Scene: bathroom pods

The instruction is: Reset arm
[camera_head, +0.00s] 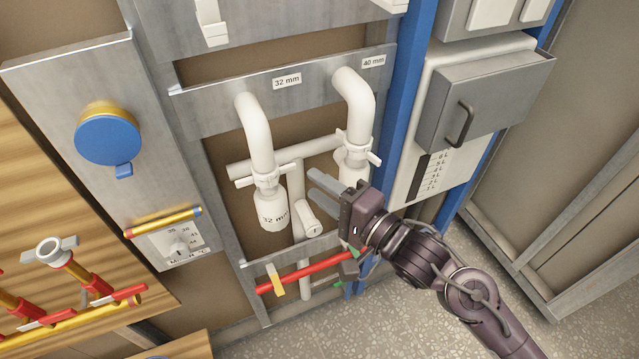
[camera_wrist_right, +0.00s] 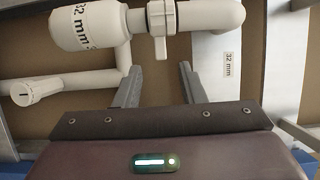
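My right gripper (camera_head: 318,184) is in front of the white pipework in the head view, its arm coming in from the lower right. Its two grey fingers are apart, and the right wrist view shows an empty gap between the fingers (camera_wrist_right: 160,82). The white 32 mm trap (camera_head: 270,205) is left of the fingers in the head view. It also shows beyond them in the right wrist view (camera_wrist_right: 88,28). The 40 mm trap (camera_head: 354,155) is just behind and above the gripper; I cannot tell whether they touch. My left gripper is not in view.
A red pipe (camera_head: 305,273) with a yellow handle (camera_head: 276,281) runs below the gripper. A grey box with a handle (camera_head: 480,105) is at the upper right. A blue post (camera_head: 405,80) stands between. A blue round cap (camera_head: 107,140) and red valves are at left.

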